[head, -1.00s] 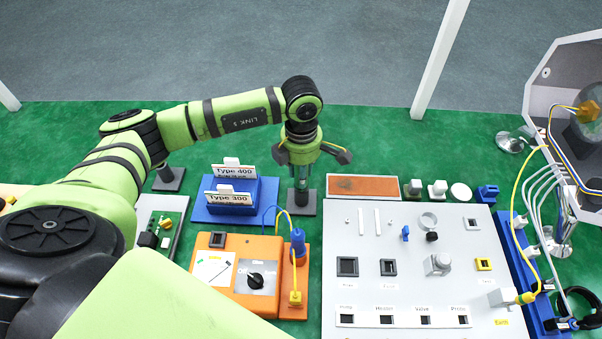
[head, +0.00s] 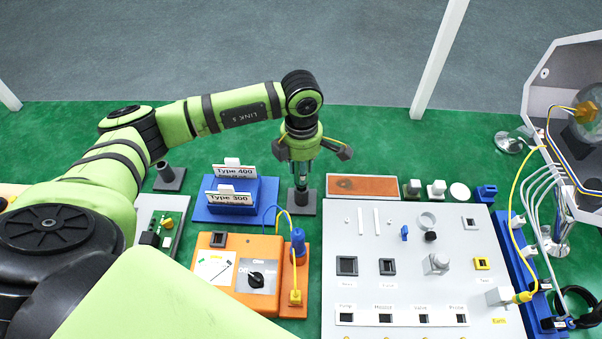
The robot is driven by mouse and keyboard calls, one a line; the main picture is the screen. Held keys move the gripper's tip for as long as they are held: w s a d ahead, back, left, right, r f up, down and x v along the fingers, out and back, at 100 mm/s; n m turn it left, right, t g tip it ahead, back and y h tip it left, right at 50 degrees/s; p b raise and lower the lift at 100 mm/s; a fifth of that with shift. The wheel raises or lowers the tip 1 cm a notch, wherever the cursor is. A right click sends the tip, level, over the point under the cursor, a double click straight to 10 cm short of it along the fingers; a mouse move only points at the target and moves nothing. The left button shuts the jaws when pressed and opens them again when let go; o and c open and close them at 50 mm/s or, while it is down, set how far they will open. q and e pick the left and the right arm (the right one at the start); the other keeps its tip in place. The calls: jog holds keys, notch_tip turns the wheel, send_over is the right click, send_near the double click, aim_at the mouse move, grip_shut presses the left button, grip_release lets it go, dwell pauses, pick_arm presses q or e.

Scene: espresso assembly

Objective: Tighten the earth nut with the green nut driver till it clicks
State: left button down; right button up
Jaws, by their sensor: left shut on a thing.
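My left gripper (head: 301,164) points down over a black stand (head: 302,204) at the middle of the green mat. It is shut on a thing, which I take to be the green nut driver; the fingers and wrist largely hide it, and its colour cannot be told. Whether its lower end is still inside the stand's socket is not clear. The earth nut cannot be made out. A yellow "Earth" label (head: 499,321) lies on the grey panel at the lower right, below a white block with a yellow cable. My right gripper is not in view.
A blue holder (head: 240,213) with Type 400 and Type 300 cards and an orange box (head: 228,283) stand near the gripper. A second black stand (head: 170,178) is to the left. The grey panel (head: 345,220) and open machine housing (head: 545,75) are right. The mat behind is clear.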

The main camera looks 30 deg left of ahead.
pick_arm(q)
jog(key=shift+r, duration=0.25)
jog(key=shift+r+p, duration=1.9)
jog(key=shift+r, duration=1.5)
